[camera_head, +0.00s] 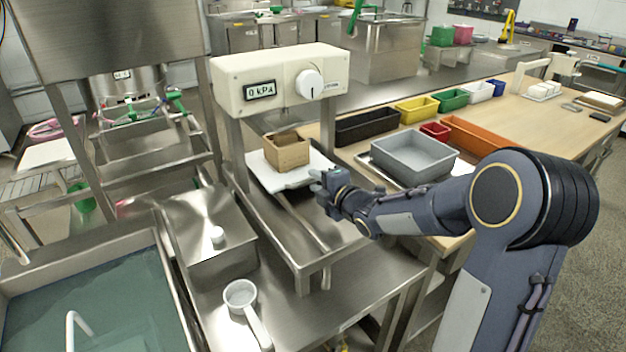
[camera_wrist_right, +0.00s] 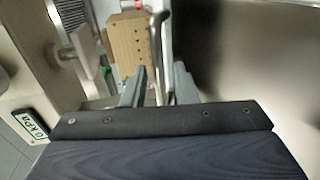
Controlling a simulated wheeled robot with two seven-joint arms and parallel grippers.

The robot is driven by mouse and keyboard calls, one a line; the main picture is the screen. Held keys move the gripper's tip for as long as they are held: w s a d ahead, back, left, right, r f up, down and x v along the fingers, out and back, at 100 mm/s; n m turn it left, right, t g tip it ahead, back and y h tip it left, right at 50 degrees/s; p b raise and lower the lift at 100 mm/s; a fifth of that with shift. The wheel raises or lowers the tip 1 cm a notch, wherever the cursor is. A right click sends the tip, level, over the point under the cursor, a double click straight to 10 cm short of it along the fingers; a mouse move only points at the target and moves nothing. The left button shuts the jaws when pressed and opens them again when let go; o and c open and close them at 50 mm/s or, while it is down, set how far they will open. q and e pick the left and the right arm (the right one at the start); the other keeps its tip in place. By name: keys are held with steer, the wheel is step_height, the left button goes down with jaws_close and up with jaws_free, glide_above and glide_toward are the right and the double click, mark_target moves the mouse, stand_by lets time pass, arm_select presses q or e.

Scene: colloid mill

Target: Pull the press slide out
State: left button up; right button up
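The press has a cream head (camera_head: 280,76) with a "0 kPa" display and a white dial. Below it, a white slide plate (camera_head: 262,172) carries a perforated wooden box (camera_head: 287,150) over a long steel tray. The box also shows in the right wrist view (camera_wrist_right: 127,44). My right gripper (camera_head: 322,186) is at the plate's near right edge. In the wrist view, its two fingers (camera_wrist_right: 158,90) are apart. A thin pale edge and curved metal bar (camera_wrist_right: 157,35) lie beyond and between them; I cannot tell whether they touch. My left gripper is not in view.
A steel box with a white knob (camera_head: 217,235), a white dipper (camera_head: 241,295) and a water-filled sink (camera_head: 90,300) are at the left and front. A grey bin (camera_head: 413,156) and several coloured bins stand right, behind my right arm. The steel tray's near end (camera_head: 318,258) is empty.

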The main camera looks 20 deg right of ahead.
steer(key=shift+x, duration=0.9)
jaws_close()
